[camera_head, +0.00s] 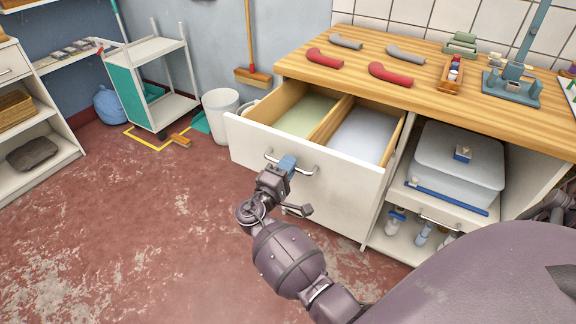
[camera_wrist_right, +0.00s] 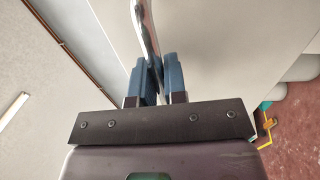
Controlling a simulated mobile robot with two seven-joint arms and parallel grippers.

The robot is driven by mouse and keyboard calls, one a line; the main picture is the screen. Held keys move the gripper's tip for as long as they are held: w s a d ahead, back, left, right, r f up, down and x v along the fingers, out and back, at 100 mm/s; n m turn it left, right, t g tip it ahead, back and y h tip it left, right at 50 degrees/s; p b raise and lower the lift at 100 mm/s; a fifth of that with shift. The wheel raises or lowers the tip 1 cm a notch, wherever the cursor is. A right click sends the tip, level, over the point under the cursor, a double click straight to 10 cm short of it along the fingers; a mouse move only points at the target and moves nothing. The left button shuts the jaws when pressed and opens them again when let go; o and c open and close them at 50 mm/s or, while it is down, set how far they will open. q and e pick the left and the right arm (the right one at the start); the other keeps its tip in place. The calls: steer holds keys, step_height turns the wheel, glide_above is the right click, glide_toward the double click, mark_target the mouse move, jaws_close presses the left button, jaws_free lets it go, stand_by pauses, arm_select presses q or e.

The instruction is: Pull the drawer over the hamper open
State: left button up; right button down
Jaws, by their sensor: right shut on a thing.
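The drawer (camera_head: 300,168) in the wooden-topped counter stands pulled out, with its inside showing. It has two compartments, one with a pale green bottom and one with a pale blue-grey bottom, parted by a wooden divider. My right gripper (camera_head: 287,163) is shut on the drawer's metal bar handle (camera_head: 310,171) in the middle of its white front. In the right wrist view the blue fingers (camera_wrist_right: 158,82) close on the handle (camera_wrist_right: 149,30) from both sides. The hamper is not clearly visible; a plain white panel shows below the drawer. My left gripper is not in view.
The counter top (camera_head: 350,65) holds red and grey curved pieces, a small wooden box (camera_head: 451,73) and a blue-grey stand (camera_head: 511,88). Right of the drawer, an open shelf holds a lidded clear bin (camera_head: 457,165). A white bucket (camera_head: 221,115) stands behind left. The red floor in front is clear.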

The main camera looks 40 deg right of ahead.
steer(key=r+v, duration=0.1)
steer(key=v, duration=0.7)
steer(key=shift+a+r, duration=0.25)
steer(key=shift+a, duration=0.05)
steer(key=shift+s, duration=0.15)
steer(key=c, duration=1.2)
jaws_free()
